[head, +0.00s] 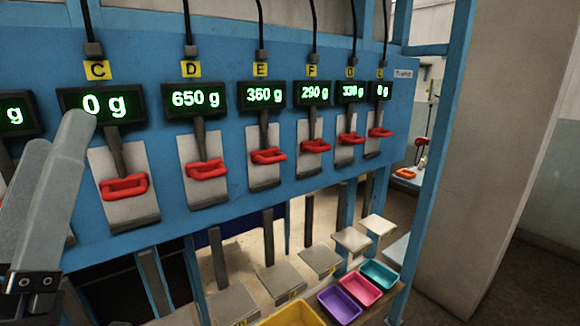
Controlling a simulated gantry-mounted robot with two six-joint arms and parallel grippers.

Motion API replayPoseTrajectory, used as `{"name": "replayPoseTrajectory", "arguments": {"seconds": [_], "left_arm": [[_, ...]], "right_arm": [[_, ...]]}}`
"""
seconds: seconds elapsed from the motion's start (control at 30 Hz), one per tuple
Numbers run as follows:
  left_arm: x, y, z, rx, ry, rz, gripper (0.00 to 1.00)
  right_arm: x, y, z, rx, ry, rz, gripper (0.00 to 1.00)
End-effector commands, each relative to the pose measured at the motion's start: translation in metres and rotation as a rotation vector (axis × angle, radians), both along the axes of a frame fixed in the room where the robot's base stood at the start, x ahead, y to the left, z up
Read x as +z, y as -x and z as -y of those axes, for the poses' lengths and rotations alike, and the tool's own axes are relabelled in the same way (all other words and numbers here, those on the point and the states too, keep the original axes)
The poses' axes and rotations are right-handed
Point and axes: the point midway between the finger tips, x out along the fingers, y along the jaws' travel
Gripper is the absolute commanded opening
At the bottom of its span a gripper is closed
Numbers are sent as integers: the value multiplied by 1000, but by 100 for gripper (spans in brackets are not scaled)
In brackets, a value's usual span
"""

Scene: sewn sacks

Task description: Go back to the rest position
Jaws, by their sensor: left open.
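My left gripper (56,135) is at the left edge of the head view. Its two grey fingers point up and are apart, with nothing visible between them. It stands in front of the blue panel (240,210) and partly covers the scale display marked C (104,104), which reads 0 g. My right gripper is not in this view.
Several displays with red hooks line the panel, such as the 650 g display (195,99) and its red hook (206,168). Below are metal plates (271,278) and yellow (296,316), purple (338,305), pink (360,288) and teal (380,274) trays. A pillar (500,150) stands right.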

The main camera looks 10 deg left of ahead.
Motion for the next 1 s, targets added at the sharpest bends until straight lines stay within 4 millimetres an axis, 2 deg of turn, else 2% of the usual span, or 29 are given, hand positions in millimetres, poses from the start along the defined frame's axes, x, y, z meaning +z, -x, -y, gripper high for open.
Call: {"name": "replayPoseTrajectory", "arguments": {"seconds": [0.03,0.1,0.17,0.23,0.37,0.47,0.8,0.9,1.0], "left_arm": [[8,4,14,-10,-77,5,92],[3,1,34,-1,-201,-24,92],[0,-2,42,60,-306,-44,92],[37,-2,41,104,-337,-47,92],[86,-2,41,102,-334,-49,92],[131,-3,41,103,-333,-49,92],[298,-3,40,104,-333,-50,92],[340,-3,40,103,-333,-51,92],[368,-3,40,103,-333,-51,92]], "right_arm": [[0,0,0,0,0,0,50],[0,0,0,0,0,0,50],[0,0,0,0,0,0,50],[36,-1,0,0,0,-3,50],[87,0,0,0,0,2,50],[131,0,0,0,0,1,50],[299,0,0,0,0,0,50],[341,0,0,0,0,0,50],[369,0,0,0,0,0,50]]}}
